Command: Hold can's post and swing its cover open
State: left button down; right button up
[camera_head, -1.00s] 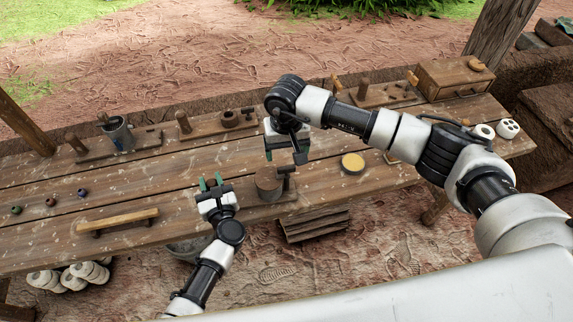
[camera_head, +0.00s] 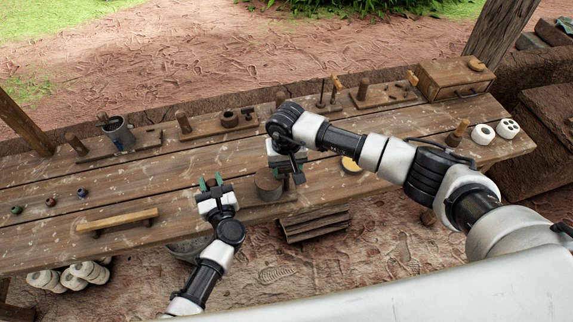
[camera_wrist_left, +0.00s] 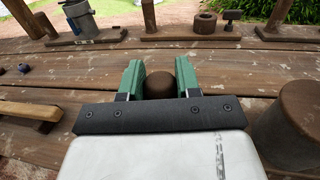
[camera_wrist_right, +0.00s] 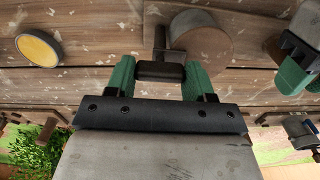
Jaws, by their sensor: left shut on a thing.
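The brown can (camera_head: 267,190) stands on a low board on the bench; its top also shows in the right wrist view (camera_wrist_right: 200,40). A dark T-shaped handle (camera_wrist_right: 160,72) sticks out from the can's side. My left gripper (camera_head: 211,184) is left of the can. In the left wrist view its green fingers (camera_wrist_left: 160,78) are shut on a round brown post (camera_wrist_left: 186,76). My right gripper (camera_head: 287,178) is at the can's right side. In the right wrist view its fingers (camera_wrist_right: 158,78) are open, one at each end of the handle's crossbar, with very little gap.
A yellow-topped round dish (camera_head: 350,164) lies right of the can, partly behind my right arm. A wooden bar handle (camera_head: 117,221) is at the front left.

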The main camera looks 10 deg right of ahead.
jog(key=c, duration=0.6)
jog(key=shift+m, duration=0.4)
jog(key=m, duration=0.2)
jog(key=shift+r+m, duration=0.1)
jog(key=shift+m, duration=0.3)
jog(key=m, duration=0.3)
jog(key=shift+m, duration=0.3)
jog(key=m, duration=1.1)
jog(key=shift+m, duration=0.5)
